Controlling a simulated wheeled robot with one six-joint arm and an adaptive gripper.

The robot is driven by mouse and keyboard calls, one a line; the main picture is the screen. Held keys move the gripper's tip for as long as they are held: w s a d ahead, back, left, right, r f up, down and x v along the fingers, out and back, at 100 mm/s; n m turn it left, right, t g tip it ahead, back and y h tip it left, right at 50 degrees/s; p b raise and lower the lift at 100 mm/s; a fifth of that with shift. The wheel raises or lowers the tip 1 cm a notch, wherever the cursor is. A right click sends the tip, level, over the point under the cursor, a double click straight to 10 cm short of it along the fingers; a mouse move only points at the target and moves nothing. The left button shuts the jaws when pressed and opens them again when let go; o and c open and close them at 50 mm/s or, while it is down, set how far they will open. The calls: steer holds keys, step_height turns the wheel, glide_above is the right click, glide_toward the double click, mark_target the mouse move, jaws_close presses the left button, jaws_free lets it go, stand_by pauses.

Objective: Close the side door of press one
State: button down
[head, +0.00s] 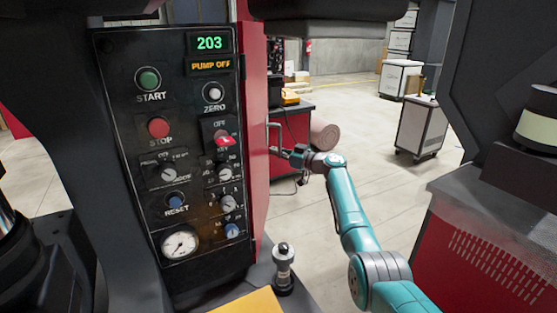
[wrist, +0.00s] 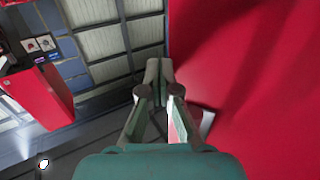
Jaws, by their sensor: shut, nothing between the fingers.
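The red side door (head: 256,165) shows as a narrow, steeply angled panel right beside the black control panel. A pale metal bar handle (head: 270,135) stands out from its right side. My gripper (head: 279,152) is at the lower end of this handle; whether it touches cannot be told. In the wrist view a large red surface (wrist: 255,75), apparently the door, fills the right side. My gripper (wrist: 159,68) points along it with its fingertips together and empty. A pale piece (wrist: 206,122), perhaps the handle, is partly hidden behind the right finger. The door's hinge and latch are not clear.
The control panel (head: 190,160) reads 203 and PUMP OFF. Behind the door are a red bench (head: 292,125) and a brown roll (head: 324,137). A wheeled cabinet (head: 421,128) stands farther right. Open floor (head: 358,108) lies between.

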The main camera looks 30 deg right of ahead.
mark_target(265, 164)
steer(key=w+a, duration=0.3)
steer(key=a, duration=0.6)
steer(key=w+a, duration=0.3)
steer(key=a, duration=0.5)
steer(key=shift+a+r, duration=0.15)
steer(key=shift+a, duration=0.2)
steer(key=shift+a+r, duration=0.1)
steer(key=shift+h, duration=0.3)
steer(key=v, duration=0.4)
steer(key=w+d+v, duration=0.1)
steer(key=v, duration=0.4)
steer(key=d+f+v, duration=0.1)
steer(key=v, duration=0.4)
steer(key=shift+w+d+f, duration=0.1)
steer(key=shift+w+d, duration=0.05)
steer(key=shift+w, duration=0.1)
